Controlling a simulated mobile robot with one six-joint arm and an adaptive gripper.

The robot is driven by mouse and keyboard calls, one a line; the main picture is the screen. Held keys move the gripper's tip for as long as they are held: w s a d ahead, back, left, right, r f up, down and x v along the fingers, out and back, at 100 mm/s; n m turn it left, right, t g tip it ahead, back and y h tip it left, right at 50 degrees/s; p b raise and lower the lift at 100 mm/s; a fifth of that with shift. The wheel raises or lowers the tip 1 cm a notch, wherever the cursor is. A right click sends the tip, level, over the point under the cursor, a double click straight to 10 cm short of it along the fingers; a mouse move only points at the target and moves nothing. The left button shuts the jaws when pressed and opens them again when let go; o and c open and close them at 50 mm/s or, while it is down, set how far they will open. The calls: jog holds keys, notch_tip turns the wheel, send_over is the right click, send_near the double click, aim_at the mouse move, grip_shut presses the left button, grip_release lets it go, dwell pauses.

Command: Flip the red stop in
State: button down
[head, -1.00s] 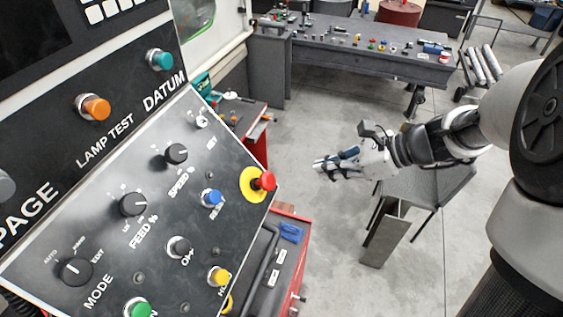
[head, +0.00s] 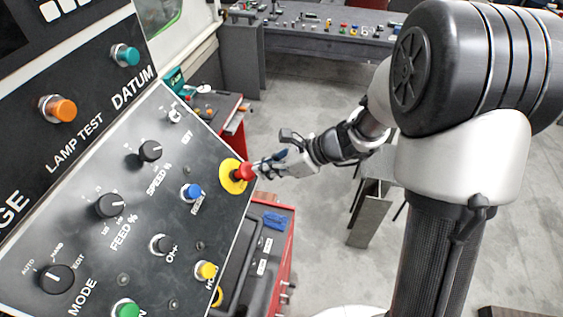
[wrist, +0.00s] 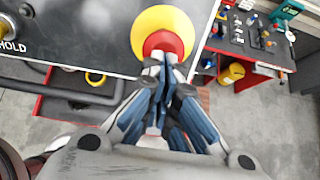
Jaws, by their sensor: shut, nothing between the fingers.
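The red stop (head: 244,172) is a red mushroom button on a yellow round plate (head: 232,182) at the right edge of the black control panel. In the wrist view the red stop (wrist: 163,43) sits at the top middle, its lower part hidden by my fingertips. My gripper (head: 262,169) is shut and empty, its tips right at the front of the red stop. In the wrist view my gripper (wrist: 160,65) points at the button; the tips look to be at its face, though I cannot tell whether they press it.
The control panel (head: 130,235) carries a blue button (head: 192,193), a yellow button (head: 206,270) and several black knobs. A red tool cart (head: 275,250) stands below the panel's right edge. A workbench (head: 310,38) is at the back. Open floor lies right of the panel.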

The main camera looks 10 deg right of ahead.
aim_at(252, 173)
jog(key=shift+x, duration=0.8)
jog(key=shift+b+x, duration=0.9)
jog(key=shift+x, duration=0.15)
jog(key=shift+d+r+p, duration=0.15)
jog(key=shift+r+p, duration=0.15)
jog(key=shift+p, duration=0.1)
jog(key=p+v, duration=0.1)
jog(key=v, duration=1.2)
jog(key=shift+d, duration=0.2)
jog(key=shift+s+r, duration=0.1)
jog(key=shift+s, duration=0.1)
